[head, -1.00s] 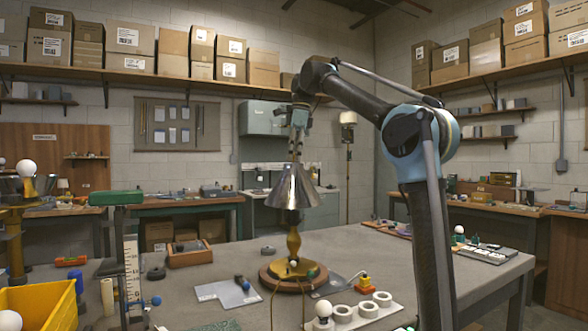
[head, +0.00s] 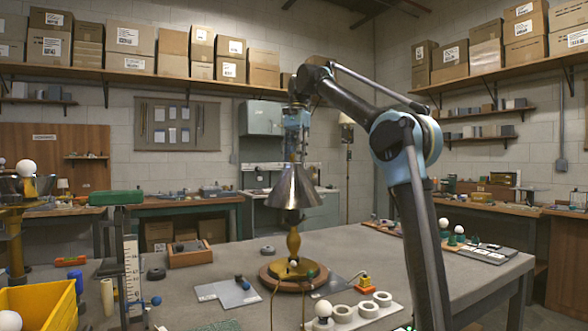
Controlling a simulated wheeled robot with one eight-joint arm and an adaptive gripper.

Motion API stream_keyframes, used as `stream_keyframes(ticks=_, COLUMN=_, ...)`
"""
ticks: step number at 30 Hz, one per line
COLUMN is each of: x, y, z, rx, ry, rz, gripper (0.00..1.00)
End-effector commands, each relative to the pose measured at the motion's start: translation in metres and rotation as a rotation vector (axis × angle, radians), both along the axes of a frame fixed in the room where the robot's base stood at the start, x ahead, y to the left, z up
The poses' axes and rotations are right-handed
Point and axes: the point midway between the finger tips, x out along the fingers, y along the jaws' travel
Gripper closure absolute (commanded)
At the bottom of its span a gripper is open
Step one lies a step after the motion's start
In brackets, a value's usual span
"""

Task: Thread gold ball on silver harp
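The lamp stands on the table, with a round wooden foot (head: 272,276), a gold stem (head: 293,243) and a silver cone shade (head: 293,188). My gripper (head: 295,154) points down right above the top of the shade, in line with the stem. It is small and dark here, so its finger opening cannot be made out. The silver harp cannot be told apart from the gripper and the shade top. I cannot make out the gold ball, and whether the gripper holds it is unclear.
A white holder with rings (head: 344,314) and a white bulb (head: 323,309) stands front right of the lamp. A grey plate (head: 227,293) lies to its left. A green-topped stand (head: 117,198) and yellow bin (head: 40,303) are at left. The table's right middle is mostly clear.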

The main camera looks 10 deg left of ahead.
Motion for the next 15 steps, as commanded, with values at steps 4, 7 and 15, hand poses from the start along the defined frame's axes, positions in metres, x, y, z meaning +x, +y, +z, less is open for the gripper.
stream_keyframes(ticks=4, x=0.0004, y=0.0006, z=-0.0001, rx=-0.001, ry=0.001, rz=0.125, gripper=0.63)
stream_keyframes(ticks=7, x=0.0001, y=0.0005, z=0.0, rx=0.0, ry=0.001, rz=0.169, gripper=0.63)
stream_keyframes(ticks=15, x=0.0001, y=0.0015, z=0.0001, rx=0.0, ry=0.001, rz=0.344, gripper=0.63)
